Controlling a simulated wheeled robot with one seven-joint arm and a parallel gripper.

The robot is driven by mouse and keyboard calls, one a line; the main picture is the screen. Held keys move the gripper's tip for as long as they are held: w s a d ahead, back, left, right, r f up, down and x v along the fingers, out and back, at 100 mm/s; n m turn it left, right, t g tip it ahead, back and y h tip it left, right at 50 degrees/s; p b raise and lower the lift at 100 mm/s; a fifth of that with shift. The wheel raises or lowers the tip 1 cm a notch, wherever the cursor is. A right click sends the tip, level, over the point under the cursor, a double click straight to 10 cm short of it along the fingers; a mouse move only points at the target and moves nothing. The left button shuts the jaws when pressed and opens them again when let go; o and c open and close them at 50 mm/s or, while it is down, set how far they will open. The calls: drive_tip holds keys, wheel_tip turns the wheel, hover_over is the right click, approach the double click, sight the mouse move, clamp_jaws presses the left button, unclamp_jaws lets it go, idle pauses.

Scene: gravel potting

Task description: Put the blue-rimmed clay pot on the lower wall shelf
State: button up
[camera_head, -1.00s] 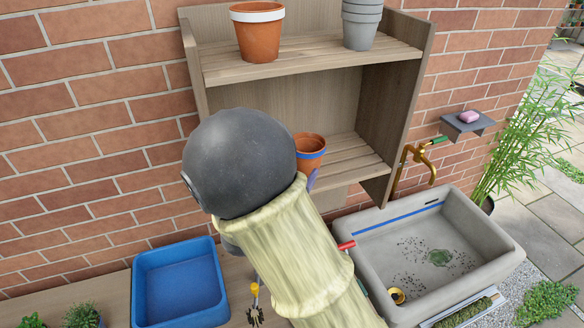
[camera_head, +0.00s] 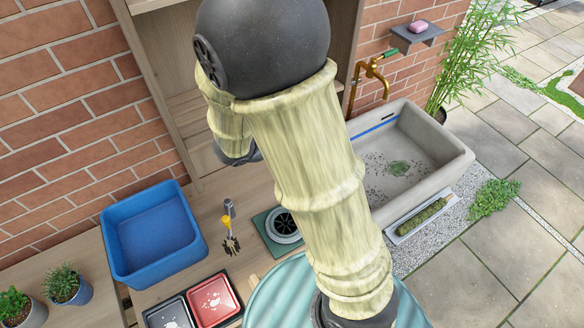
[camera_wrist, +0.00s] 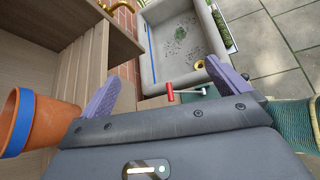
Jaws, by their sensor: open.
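The blue-rimmed clay pot (camera_wrist: 42,118) shows at the left edge of the wrist view, orange with a blue band. It is partly cut off by the frame and lies outside my fingers. In the head view now my arm hides it. The lower wall shelf (camera_head: 193,118) shows only in part in the head view, left of my arm; its slats appear near the pot in the wrist view (camera_wrist: 84,62). My gripper (camera_wrist: 162,74) is open, its two purple fingers wide apart, with nothing between them. My arm hides the fingers in the head view.
A stone sink (camera_head: 447,157) with a brass tap (camera_head: 369,70) stands right of my arm. A blue basin (camera_head: 153,235), a small fork tool (camera_head: 230,243), red tray (camera_head: 215,300) and potted plants are on the bench. A red-handled tool (camera_wrist: 171,92) lies beyond my fingers.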

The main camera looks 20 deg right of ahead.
drive_tip(key=s+a+f+m+y, duration=0.1)
drive_tip(key=s+a+m+y, duration=0.1)
drive_tip(key=m+y, duration=0.3)
drive_tip(key=s+a+f+m+g+y, duration=0.1)
drive_tip(key=s+a+m+y, duration=0.2)
drive_tip(key=m, duration=1)
drive_tip(key=s+y, duration=0.2)
drive_tip(key=shift+s+a+g+y, duration=0.15)
drive_tip(key=shift+s+g+y, duration=0.15)
drive_tip(key=shift+y, duration=0.1)
drive_tip(key=shift+f, duration=0.2)
drive_tip(key=shift+s+b+x, duration=0.25)
drive_tip(key=shift+b+x, duration=0.8)
drive_tip(key=shift+b, duration=0.15)
drive_tip(key=shift+f, duration=0.1)
